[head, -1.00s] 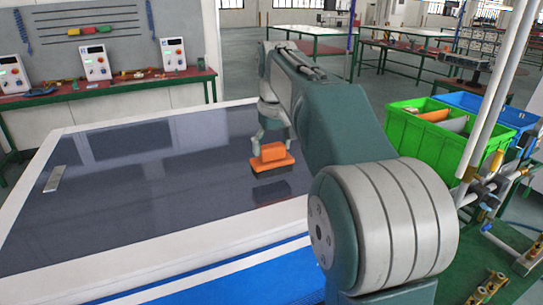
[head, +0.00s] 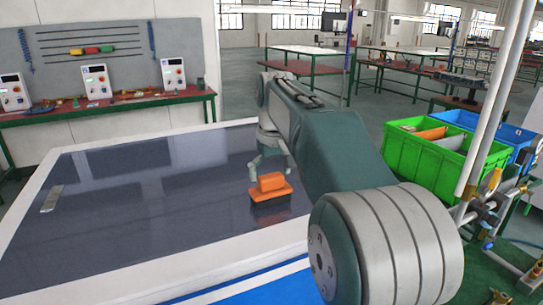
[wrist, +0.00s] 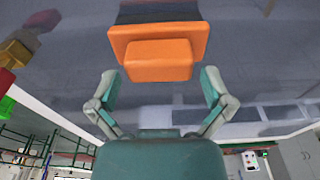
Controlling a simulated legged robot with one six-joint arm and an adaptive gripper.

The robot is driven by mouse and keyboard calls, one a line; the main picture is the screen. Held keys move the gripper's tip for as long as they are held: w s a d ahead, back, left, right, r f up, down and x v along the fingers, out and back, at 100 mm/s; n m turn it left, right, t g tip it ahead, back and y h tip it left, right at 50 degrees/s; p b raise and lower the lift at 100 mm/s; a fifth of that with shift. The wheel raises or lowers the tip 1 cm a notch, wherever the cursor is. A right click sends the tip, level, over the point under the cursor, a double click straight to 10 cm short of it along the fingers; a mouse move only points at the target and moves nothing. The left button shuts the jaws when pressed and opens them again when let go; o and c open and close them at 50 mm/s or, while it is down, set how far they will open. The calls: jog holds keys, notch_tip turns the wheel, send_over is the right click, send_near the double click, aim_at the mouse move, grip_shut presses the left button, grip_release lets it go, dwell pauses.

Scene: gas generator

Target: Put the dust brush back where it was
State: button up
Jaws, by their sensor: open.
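The dust brush (head: 270,190) has an orange handle block, an orange base and dark bristles. It appears to rest upright, bristles down, on the dark glossy panel (head: 130,195) near its right side. My gripper (head: 271,167) is just above the handle. In the wrist view the brush (wrist: 157,60) lies at the top middle, its dark bristles partly cut by the frame edge. There my gripper's fingers (wrist: 157,77) are spread, one on each side of the handle, with a gap on both sides.
The panel has a white frame (head: 215,255). A small light plate (head: 52,198) lies at its left. A workbench (head: 110,112) with control boxes stands behind. A green crate (head: 405,155) and a blue crate (head: 510,130) are at the right, near white pipes. Much of the panel is clear.

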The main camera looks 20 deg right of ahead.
aim_at(273, 179)
notch_tip(273, 179, up, 11)
jog(key=s, duration=0.1)
jog(key=shift+s, duration=0.2)
jog(key=shift+f, duration=0.1)
jog(key=s+a+f+t, duration=0.2)
jog(key=s+a+f, duration=0.3)
jog(key=s+f, duration=0.5)
jog(key=s+a+f+t, duration=0.2)
jog(key=s+a+f, duration=0.3)
jog(key=s+f, duration=0.6)
jog(key=s, duration=0.2)
jog(key=shift+s+f, duration=0.3)
jog(key=shift+a, duration=0.1)
dwell(0.3)
